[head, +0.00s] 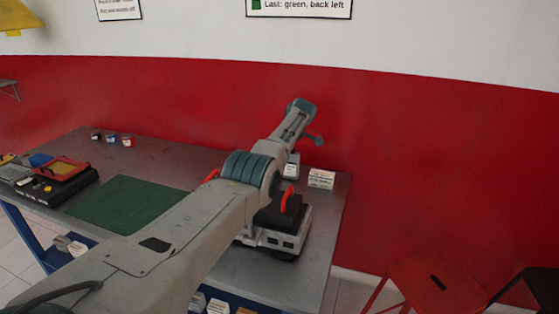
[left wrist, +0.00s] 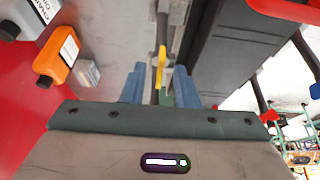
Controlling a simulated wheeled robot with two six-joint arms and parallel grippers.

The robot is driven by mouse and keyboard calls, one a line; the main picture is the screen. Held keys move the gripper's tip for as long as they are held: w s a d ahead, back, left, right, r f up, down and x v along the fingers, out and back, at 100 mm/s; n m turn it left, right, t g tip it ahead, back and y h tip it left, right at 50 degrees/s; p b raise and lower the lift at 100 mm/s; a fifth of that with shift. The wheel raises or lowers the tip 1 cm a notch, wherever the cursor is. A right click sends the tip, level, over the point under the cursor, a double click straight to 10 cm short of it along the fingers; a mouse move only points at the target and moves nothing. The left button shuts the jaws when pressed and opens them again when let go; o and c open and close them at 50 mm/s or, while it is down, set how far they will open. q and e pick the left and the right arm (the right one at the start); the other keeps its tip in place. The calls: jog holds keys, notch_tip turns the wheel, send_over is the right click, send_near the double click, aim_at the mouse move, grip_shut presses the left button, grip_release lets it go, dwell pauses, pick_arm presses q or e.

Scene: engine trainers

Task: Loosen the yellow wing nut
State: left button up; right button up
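The yellow wing nut (left wrist: 161,62) shows in the left wrist view, seen nearly edge-on, above a thin dark olive stem. My left gripper (left wrist: 159,85) has its two blue fingers on either side of the nut and stem. A gap shows beside the nut, so the fingers look open around it. A large dark body (left wrist: 230,45) stands just right of the fingers. In the head view my left arm crosses a black and white unit with a red handle (head: 286,203). The nut and my left gripper's fingertips cannot be made out there. My right gripper is in neither view.
A green mat (head: 130,203) lies bare on the grey table. A black tray (head: 60,192) with coloured items is at left, with small jars (head: 111,138) behind. A white box (head: 320,179) stands near the right edge. An orange bottle (left wrist: 58,55) shows in the wrist view.

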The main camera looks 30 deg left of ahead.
pick_arm(q)
jog(key=b+v, duration=0.1)
jog(key=v, duration=0.9)
jog(key=shift+d+r+b, duration=0.25)
jog(key=shift+b, duration=0.15)
